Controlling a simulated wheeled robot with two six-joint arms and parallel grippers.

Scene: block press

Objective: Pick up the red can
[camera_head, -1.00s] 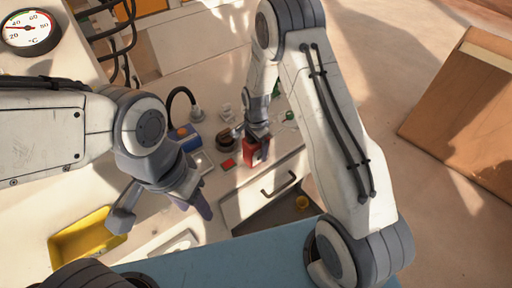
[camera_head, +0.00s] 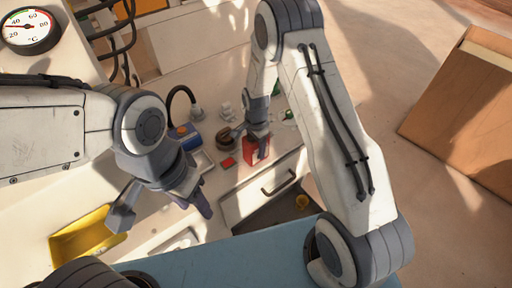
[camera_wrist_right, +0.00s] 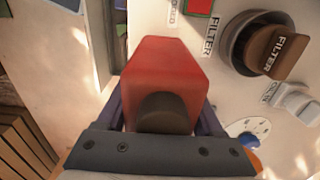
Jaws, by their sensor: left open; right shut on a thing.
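The red can (camera_head: 249,152) is a boxy red container with a dark round cap, and it stands near the edge of the white counter above the drawer. In the right wrist view the red can (camera_wrist_right: 166,72) fills the space between the fingers, its cap (camera_wrist_right: 163,113) towards the camera. My right gripper (camera_head: 257,143) is shut on it from above. In the right wrist view the fingers (camera_wrist_right: 163,115) flank its sides. My left gripper (camera_head: 196,200) is open and empty, left of the can over the counter's front. Whether the can touches the counter is hard to tell.
An open drawer (camera_head: 273,213) with a yellow item (camera_head: 302,201) lies below the can. A yellow tray (camera_head: 88,236) is at the lower left. A brown round filter holder (camera_wrist_right: 265,48) stands close beside the can. A wooden cabinet (camera_head: 462,110) is at the right.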

